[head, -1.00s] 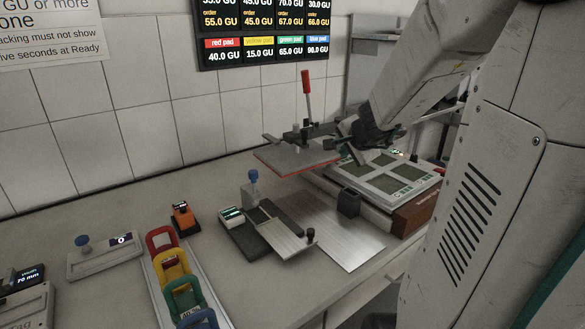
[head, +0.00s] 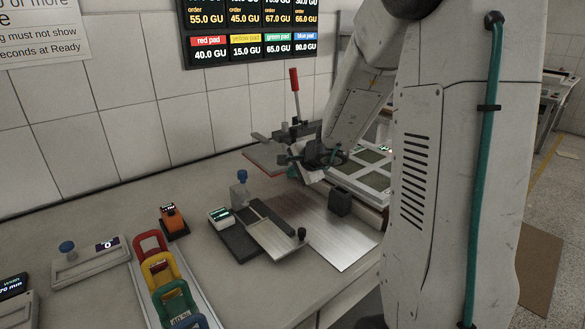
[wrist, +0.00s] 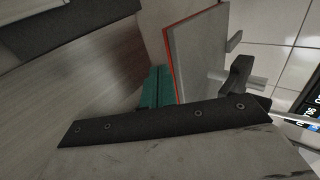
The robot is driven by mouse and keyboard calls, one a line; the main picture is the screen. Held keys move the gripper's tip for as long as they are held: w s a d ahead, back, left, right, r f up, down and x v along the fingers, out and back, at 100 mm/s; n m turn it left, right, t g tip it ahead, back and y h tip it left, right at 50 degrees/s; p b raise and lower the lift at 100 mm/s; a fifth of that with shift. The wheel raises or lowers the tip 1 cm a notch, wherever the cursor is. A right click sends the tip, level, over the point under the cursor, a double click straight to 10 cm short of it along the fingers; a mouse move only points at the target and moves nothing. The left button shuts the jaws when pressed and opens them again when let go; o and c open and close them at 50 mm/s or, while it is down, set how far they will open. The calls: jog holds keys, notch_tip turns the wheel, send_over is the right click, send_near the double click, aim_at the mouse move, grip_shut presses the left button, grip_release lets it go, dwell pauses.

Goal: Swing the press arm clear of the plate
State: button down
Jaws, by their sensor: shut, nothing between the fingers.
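The press arm (head: 294,88) has an upright red handle and carries a flat grey pad (head: 262,160) with a red lower edge. In the wrist view the pad (wrist: 203,50) shows close up, with its red edge near my fingers. My gripper (head: 294,172) is shut, its teal fingertips (wrist: 155,90) beside the pad's right part and empty. I cannot tell whether they touch it. The plate with green panels (head: 365,170) lies right of the pad, partly hidden by my arm. My arm also hides the pad's right end.
A scraper-like slide (head: 270,235) and a rack of coloured pads (head: 160,275) stand left. The bench's left back is clear.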

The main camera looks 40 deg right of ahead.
aim_at(274, 167)
jog(key=shift+w, duration=1.15)
jog(key=w, duration=0.2)
jog(key=w+a, duration=0.1)
jog(key=w, duration=0.1)
jog(key=shift+a, duration=0.15)
jog(key=shift+s, duration=0.1)
